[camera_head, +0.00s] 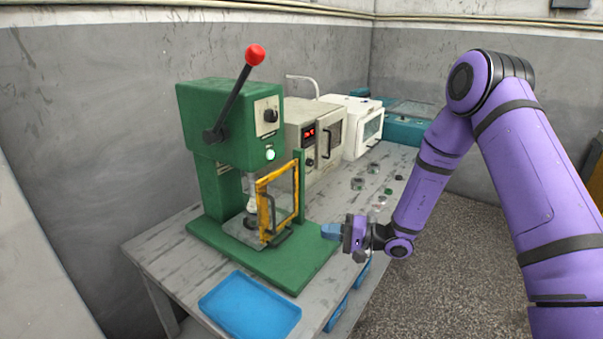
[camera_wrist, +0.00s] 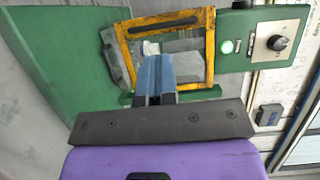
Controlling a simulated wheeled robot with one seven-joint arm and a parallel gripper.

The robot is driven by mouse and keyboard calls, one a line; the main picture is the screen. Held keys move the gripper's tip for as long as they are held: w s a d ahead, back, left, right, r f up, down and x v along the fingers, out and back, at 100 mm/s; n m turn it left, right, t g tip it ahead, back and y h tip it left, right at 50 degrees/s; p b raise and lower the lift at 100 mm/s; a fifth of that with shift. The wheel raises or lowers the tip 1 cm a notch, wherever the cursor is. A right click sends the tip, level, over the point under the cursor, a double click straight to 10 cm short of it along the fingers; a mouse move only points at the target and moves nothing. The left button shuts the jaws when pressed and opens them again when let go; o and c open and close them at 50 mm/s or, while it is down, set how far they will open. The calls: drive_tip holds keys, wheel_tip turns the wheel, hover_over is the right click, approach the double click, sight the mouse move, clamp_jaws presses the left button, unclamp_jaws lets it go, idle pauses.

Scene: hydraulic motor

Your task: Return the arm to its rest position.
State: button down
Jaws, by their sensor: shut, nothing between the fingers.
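My gripper (camera_head: 331,231) is at the end of my purple arm, over the right edge of the table, just right of the green press. Its blue fingers are together and hold nothing. In the wrist view the shut fingers (camera_wrist: 155,76) point toward the yellow-framed guard door of the press. The green press (camera_head: 225,125) stands upright with its red-knobbed lever raised. Its yellow-framed clear door (camera_head: 264,213) shows in the head view, and the same yellow frame (camera_wrist: 125,60) fills the middle of the wrist view. A green lamp is lit on the press head.
An empty-looking blue tray (camera_head: 250,304) lies at the table's near end. A beige box with a red display (camera_head: 309,133) and a white oven-like box (camera_head: 350,122) stand behind the press. Several small round parts lie on the table beyond my gripper. Open floor (camera_head: 440,250) lies right of the table.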

drive_tip(key=s+d+r+n+g+h, duration=0.2)
drive_tip(key=s+r+n+g+h, duration=0.15)
drive_tip(key=s+r, duration=0.5)
drive_tip(key=s+d+r+n+g+h, duration=0.15)
drive_tip(key=s+r+g, duration=0.3)
drive_tip(key=r, duration=0.65)
drive_tip(key=s+d+r+m+t+h, duration=0.1)
drive_tip(key=s+d+r+t+h, duration=0.3)
drive_tip(key=s+d+r+h, duration=0.2)
drive_tip(key=s+d+r+t+h, duration=0.4)
drive_tip(key=s+d+r+h, duration=0.2)
drive_tip(key=s+d, duration=0.4)
drive_tip(key=s, duration=0.4)
drive_tip(key=shift+s+m, duration=0.15)
drive_tip(key=shift+m, duration=0.25)
drive_tip(key=shift+d, duration=0.1)
